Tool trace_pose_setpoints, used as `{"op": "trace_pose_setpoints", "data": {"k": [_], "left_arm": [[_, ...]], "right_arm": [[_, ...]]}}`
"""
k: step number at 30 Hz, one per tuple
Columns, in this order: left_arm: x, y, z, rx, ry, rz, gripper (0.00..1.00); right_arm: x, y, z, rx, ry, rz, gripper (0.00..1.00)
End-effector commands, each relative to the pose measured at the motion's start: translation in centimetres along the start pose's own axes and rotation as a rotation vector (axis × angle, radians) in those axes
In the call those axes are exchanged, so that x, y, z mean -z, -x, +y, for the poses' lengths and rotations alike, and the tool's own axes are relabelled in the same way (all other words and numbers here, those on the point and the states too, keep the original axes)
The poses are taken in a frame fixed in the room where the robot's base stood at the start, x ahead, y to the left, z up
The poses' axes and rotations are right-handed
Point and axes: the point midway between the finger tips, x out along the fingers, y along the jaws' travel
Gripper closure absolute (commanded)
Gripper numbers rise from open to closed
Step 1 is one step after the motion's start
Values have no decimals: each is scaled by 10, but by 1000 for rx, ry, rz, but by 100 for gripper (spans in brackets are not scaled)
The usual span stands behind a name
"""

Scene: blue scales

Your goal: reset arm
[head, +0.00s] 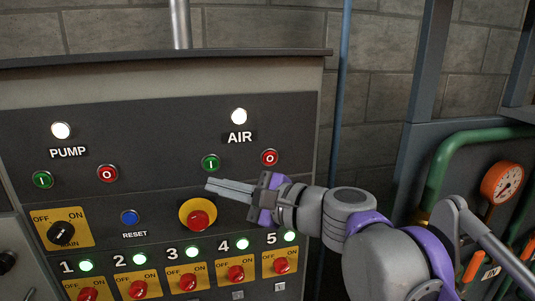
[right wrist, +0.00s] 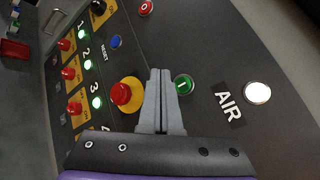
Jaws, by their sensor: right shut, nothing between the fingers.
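My right gripper (head: 209,186) is shut and empty. In the head view its fingertips are in front of the control panel (head: 150,205), just below the green AIR button (head: 210,162) and above the red emergency knob (head: 197,218) on its yellow plate. In the right wrist view the shut fingers (right wrist: 159,73) point between the red knob (right wrist: 121,93) and the green AIR button (right wrist: 184,84). I cannot tell whether the fingertips touch the panel. My left gripper is not in view.
The lit PUMP lamp (head: 61,130) and AIR lamp (head: 239,116) sit above their buttons. A blue RESET button (head: 130,217) is left of the knob. Numbered red switches (head: 188,281) line the bottom under lit green lamps. A green pipe (head: 440,165) and gauge (head: 503,183) stand at right.

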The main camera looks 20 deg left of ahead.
Motion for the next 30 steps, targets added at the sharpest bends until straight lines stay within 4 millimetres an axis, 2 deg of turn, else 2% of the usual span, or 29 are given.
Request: {"op": "trace_pose_setpoints", "data": {"k": [4,8,14,18,21,24,27,30], "left_arm": [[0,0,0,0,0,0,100],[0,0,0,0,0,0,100],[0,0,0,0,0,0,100],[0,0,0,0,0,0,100],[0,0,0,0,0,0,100],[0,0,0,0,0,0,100],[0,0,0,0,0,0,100],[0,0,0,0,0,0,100]], "right_arm": [[8,7,7,-13,34,23,100],[42,35,40,-88,189,124,100],[127,119,130,-335,548,361,100],[180,188,195,-555,761,506,100],[212,240,242,-732,888,596,100],[237,291,286,-915,989,665,100],[253,334,321,-1079,1058,711,100],[261,365,346,-1203,1099,737,100]]}}
